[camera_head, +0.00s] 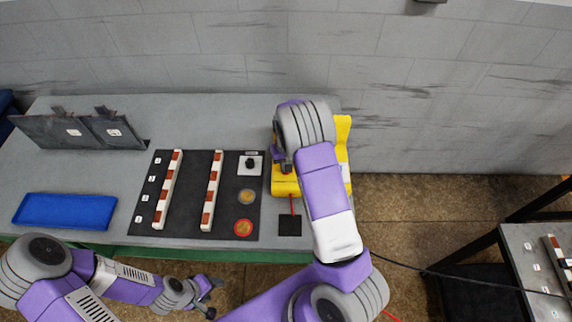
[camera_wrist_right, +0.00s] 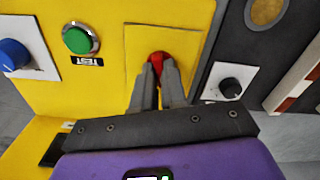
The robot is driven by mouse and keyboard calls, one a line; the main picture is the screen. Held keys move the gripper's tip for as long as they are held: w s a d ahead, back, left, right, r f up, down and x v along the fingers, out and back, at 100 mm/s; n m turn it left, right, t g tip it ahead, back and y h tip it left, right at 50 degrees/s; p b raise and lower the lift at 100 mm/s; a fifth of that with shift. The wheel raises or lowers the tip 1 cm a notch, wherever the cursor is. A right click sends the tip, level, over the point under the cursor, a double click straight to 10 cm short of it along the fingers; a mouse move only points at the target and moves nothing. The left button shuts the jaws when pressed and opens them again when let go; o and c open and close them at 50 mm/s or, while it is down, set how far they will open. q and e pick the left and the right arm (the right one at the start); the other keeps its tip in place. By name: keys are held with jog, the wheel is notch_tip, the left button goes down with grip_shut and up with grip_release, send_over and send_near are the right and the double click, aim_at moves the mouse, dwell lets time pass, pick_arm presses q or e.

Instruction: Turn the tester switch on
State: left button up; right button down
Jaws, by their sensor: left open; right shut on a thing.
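The yellow tester (camera_head: 285,187) stands on the bench, largely covered by my right arm. In the right wrist view its yellow face (camera_wrist_right: 110,15) carries a green button (camera_wrist_right: 77,39) above a TEST label and a blue knob (camera_wrist_right: 14,54) on a white plate. My right gripper (camera_wrist_right: 158,72) is shut on a red part (camera_wrist_right: 158,57) in front of a yellow panel. I cannot tell whether this red part is the switch, and its lower part is hidden between the fingers. My left gripper (camera_head: 207,294) is open and empty, low in front of the bench.
The black board (camera_head: 190,188) holds two striped strips, a black knob (camera_head: 250,163) on a white plate, and round gold and red parts. A blue tray (camera_head: 65,211) lies at left. A red cable (camera_head: 292,205) runs by a black pad (camera_head: 290,226). Another table (camera_head: 530,270) stands right.

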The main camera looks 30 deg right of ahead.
jog(key=m, duration=0.4)
jog(key=shift+m, duration=0.3)
jog(key=m, duration=0.4)
jog(key=shift+m+p, duration=0.3)
jog(key=c, duration=1.2)
grip_release()
jog(key=shift+r, duration=3.8)
